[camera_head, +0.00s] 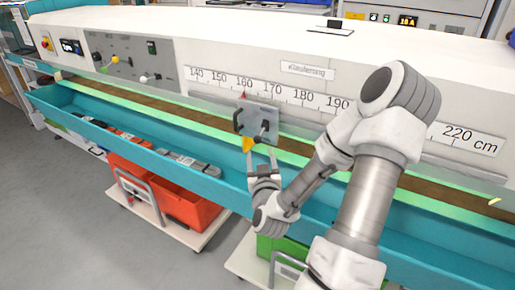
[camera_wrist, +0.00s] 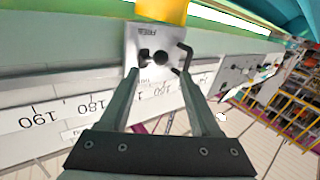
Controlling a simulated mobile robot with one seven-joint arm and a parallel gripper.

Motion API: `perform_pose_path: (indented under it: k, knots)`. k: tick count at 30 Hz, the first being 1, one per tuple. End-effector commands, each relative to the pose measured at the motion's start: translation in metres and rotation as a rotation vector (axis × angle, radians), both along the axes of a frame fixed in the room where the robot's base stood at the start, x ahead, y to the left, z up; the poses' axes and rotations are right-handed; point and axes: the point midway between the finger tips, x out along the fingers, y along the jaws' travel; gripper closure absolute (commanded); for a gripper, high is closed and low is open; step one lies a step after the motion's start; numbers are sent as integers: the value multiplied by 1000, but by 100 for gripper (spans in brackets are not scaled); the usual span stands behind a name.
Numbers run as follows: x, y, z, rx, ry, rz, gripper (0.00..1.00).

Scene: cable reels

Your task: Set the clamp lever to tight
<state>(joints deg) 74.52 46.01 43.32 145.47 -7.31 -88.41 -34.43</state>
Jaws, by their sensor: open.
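A grey clamp plate (camera_head: 260,121) sits on the measuring rail below the scale, near the 160 to 170 marks. It also shows upside down in the wrist view (camera_wrist: 136,38), with small lettering near its edge. The dark clamp lever (camera_head: 264,127) is on the plate's face; its black round parts show in the wrist view (camera_wrist: 160,58). A black bent handle (camera_head: 238,119) stands at the plate's side. A yellow piece (camera_head: 247,145) is below the plate. My gripper (camera_head: 262,151) is open just below the plate. In the wrist view its fingers (camera_wrist: 157,76) appear either side of the lever; contact is unclear.
A long teal trough (camera_head: 110,125) runs along the front of the machine, with dark and red items in it. A control panel (camera_head: 130,58) with small levers is at the left. An orange crate (camera_head: 185,200) stands on a cart below. The rail right of the plate is partly behind my arm.

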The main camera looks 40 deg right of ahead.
Motion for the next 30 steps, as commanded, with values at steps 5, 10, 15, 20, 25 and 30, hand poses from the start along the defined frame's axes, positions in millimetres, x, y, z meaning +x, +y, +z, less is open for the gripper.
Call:
perform_pose_path:
  k: [5,10,15,20,25,30]
  knots:
    - [23,-15,-1,2,-1,-2,36]
    - [48,-31,-1,2,-1,-1,36]
    - [66,-42,-1,1,1,0,36]
    - [73,-46,-1,0,2,2,36]
    - [74,-47,0,0,1,1,36]
    - [74,-47,0,0,1,1,45]
